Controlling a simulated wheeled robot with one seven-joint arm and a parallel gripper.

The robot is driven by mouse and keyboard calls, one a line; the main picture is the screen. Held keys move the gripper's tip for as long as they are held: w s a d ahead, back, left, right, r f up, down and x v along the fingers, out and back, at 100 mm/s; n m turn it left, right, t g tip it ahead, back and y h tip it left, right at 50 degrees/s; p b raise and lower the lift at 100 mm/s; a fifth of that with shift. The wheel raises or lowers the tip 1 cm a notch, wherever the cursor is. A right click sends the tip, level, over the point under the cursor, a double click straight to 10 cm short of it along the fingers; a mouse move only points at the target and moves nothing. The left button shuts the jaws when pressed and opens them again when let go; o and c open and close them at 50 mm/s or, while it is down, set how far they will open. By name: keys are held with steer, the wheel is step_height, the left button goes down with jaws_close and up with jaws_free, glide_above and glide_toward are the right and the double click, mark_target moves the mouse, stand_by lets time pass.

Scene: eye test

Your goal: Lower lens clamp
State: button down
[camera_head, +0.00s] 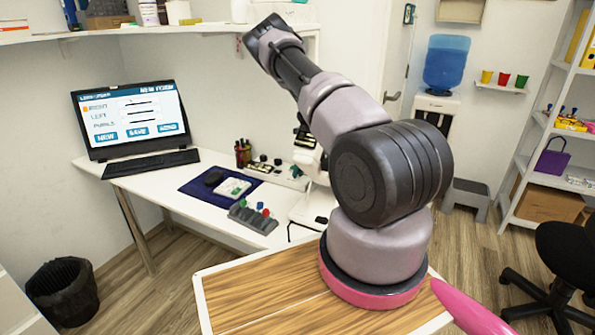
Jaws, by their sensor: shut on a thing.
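A white upright instrument (308,162) with dark parts at its top stands at the right end of the white desk, probably the lens device. My arm covers much of it. I cannot make out a lens clamp on it. My arm rises from its pink-ringed base and reaches up and left across the view. I cannot make out my gripper, which seems hidden behind my own arm links. Whether it touches the instrument does not show.
The white desk (150,187) holds a laptop (132,118), a dark blue mat (197,187), and a grey rack (252,218) with coloured pieces. A bin (62,290) stands at lower left. A water cooler (445,70), a step stool (466,198) and a black chair (570,255) are to the right.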

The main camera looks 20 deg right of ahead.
steer(key=shift+s+d+f+t, duration=0.1)
steer(key=shift+s+t, duration=0.05)
steer(key=shift+t, duration=0.25)
steer(key=c, duration=0.8)
jaws_free()
steer(key=shift+d, duration=0.1)
steer(key=shift+c, duration=0.2)
steer(key=v, duration=1)
steer(key=shift+d+r, duration=0.2)
steer(key=shift+r, duration=0.15)
